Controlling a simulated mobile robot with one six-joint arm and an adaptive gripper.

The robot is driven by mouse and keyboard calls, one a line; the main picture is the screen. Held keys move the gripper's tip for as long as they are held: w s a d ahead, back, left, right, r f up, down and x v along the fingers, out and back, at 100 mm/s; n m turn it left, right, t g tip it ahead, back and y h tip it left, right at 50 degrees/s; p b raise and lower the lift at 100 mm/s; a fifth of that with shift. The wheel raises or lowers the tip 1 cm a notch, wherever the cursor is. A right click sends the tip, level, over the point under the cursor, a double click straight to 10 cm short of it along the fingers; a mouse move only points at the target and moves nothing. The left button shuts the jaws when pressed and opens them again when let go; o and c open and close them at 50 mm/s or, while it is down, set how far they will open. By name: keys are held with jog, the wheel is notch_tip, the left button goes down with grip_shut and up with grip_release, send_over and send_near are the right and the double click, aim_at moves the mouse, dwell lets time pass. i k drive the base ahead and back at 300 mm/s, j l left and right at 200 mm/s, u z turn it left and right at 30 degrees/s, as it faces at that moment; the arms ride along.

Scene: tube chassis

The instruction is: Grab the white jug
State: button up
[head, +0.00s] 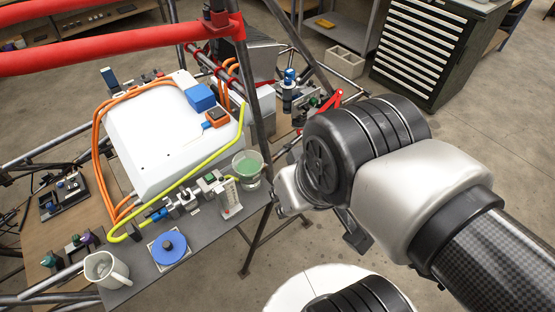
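The white jug (105,268) stands upright at the near left corner of the grey bench shelf, its handle toward the right. Its open top faces up and it looks empty. My arm comes in from the right, and its silver wrist (290,192) is well to the right of the jug and apart from it. My gripper is mostly hidden behind the wrist; a dark piece under the arm may be part of it. I cannot see its fingertips or anything held.
A blue round-topped part (168,247) on a white square plate stands right of the jug. A glass beaker with green liquid (247,166) stands near the shelf's right end. Fittings and a yellow hose lie behind. Red and dark tubes (120,47) frame the white box (165,130).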

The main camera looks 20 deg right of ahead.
aim_at(119, 276)
jog(key=j+u, duration=0.1)
jog(key=u, duration=0.65)
jog(key=j+u, duration=0.1)
jog(key=u, duration=0.3)
jog(key=i+u, duration=0.1)
jog(key=u, duration=0.3)
jog(key=j, duration=0.1)
